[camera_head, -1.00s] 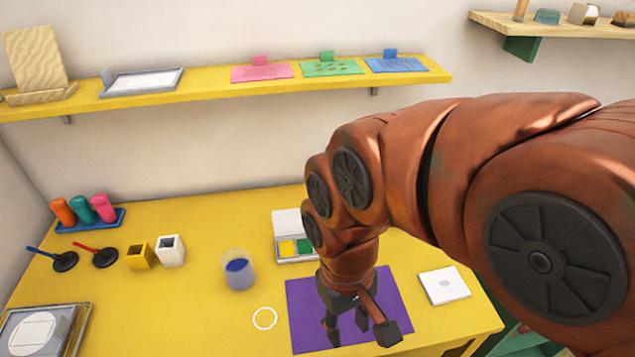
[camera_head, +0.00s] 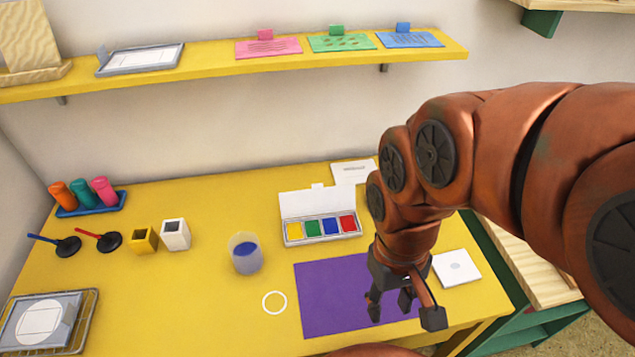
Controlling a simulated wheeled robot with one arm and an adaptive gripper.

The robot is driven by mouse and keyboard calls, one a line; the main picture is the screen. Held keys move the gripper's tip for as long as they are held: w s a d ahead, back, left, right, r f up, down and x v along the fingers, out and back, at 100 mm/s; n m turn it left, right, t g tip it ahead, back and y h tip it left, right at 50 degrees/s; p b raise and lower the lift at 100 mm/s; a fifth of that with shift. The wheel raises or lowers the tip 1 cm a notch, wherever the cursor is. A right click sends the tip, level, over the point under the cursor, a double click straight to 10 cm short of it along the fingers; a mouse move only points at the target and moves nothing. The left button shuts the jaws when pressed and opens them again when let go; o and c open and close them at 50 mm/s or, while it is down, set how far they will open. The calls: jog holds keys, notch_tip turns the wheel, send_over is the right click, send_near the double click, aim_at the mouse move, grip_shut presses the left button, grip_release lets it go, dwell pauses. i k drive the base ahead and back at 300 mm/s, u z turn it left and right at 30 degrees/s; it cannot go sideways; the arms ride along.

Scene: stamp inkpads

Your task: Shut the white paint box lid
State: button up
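The white paint box (camera_head: 322,239) stands open near the back middle of the yellow table, with yellow, green, blue and red paints showing in a row. Its white lid (camera_head: 309,203) is raised behind the paints, with a small tab on its top edge. My gripper (camera_head: 403,314) points down over the right part of the purple mat, to the right of and nearer than the box. Its dark fingers are spread apart with nothing between them. It is clear of the box and lid.
A cup of blue liquid (camera_head: 245,254) stands left of the purple mat (camera_head: 330,317), near a white ring (camera_head: 274,302). A white card (camera_head: 352,172) lies behind the box. A white pad (camera_head: 457,267) lies at right. A yellow shelf (camera_head: 215,70) runs above.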

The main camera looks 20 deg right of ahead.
aim_at(318, 200)
jog(key=k, duration=1.2)
jog(key=u, duration=0.85)
jog(key=i, duration=1.4)
jog(key=z, duration=0.55)
